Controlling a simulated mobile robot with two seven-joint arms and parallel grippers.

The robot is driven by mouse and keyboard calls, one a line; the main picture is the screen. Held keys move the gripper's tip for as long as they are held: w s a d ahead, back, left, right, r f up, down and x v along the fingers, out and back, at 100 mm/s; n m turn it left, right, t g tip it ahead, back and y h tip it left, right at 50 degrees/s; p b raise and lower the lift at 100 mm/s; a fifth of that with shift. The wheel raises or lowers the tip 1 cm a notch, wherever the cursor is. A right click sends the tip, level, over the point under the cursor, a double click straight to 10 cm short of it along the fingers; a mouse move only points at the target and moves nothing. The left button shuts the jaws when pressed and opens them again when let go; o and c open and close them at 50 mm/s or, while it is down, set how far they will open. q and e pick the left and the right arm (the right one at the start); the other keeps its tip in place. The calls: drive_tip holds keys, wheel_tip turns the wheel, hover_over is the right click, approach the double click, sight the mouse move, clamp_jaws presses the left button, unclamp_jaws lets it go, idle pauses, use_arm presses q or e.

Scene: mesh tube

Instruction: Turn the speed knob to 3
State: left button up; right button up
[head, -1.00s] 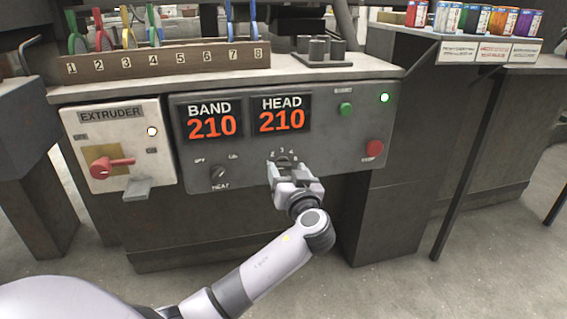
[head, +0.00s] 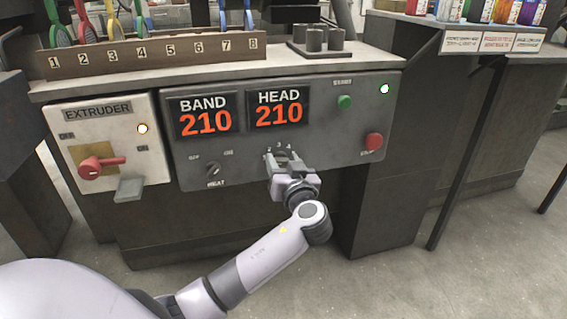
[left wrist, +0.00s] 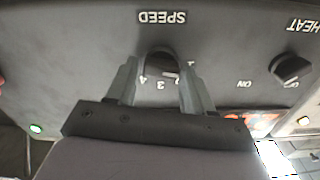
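The dark round speed knob (left wrist: 160,62) sits on the grey control panel (head: 330,140), with the upside-down word SPEED above it in the left wrist view. Numbers 4 and 3 show beside the knob; 2 and 1 are partly covered by a finger. A small pale mark on the knob's edge seems to lie near 2 or 3; I cannot tell exactly. My left gripper (left wrist: 160,72) has one finger on each side of the knob, apart, with small gaps showing. In the head view my left gripper (head: 284,158) hides the knob, with 2, 3, 4 just above. My right gripper is out of view.
A heat knob (head: 213,170) is left of my gripper. A green button (head: 345,101) and a red stop button (head: 373,141) are to the right. The extruder box (head: 110,150) with a red handle (head: 97,166) is at the far left.

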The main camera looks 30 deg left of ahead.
use_arm(q)
drive_tip(key=c, duration=0.6)
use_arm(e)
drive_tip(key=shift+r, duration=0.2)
